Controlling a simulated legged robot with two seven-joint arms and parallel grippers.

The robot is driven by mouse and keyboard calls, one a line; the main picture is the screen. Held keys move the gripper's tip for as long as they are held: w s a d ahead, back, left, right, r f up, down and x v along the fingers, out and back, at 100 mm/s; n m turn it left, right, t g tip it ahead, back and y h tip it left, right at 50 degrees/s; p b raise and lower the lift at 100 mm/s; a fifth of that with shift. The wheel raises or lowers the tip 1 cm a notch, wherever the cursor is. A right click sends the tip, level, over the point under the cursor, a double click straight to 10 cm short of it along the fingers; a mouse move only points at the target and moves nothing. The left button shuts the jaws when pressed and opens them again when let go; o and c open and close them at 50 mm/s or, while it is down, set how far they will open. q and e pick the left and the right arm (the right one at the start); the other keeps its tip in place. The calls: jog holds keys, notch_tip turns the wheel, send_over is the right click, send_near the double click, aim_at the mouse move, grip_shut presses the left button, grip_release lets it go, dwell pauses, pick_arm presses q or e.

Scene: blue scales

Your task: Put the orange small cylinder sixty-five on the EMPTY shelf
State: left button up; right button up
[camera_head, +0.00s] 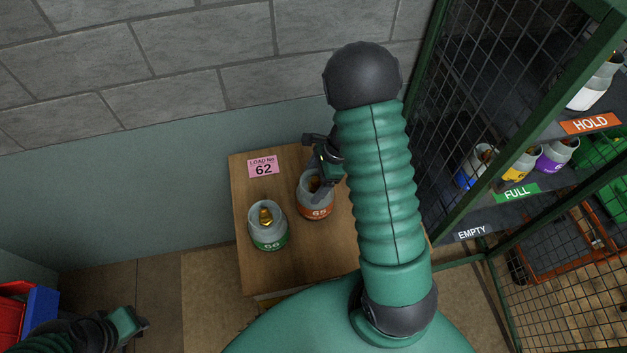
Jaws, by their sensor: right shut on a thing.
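The orange small cylinder sixty-five (316,211) stands upright on the wooden table, its orange band marked 65 facing me. My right gripper (318,186) is at its top and shut on it; my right arm partly hides the fingers and the cylinder's right side. The EMPTY shelf (472,232) is the lowest labelled one in the green mesh cage at the right; only its front label and edge show clearly. My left gripper (130,322) is low at the left, away from the table, and its jaws are not clear.
A green-banded cylinder 66 (268,226) stands left of the orange one on the table (290,272). A cage post stands right of my arm.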

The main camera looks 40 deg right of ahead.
jog(key=shift+f, duration=0.35)
jog(key=o, duration=2.1)
jog(key=shift+a, duration=0.1)
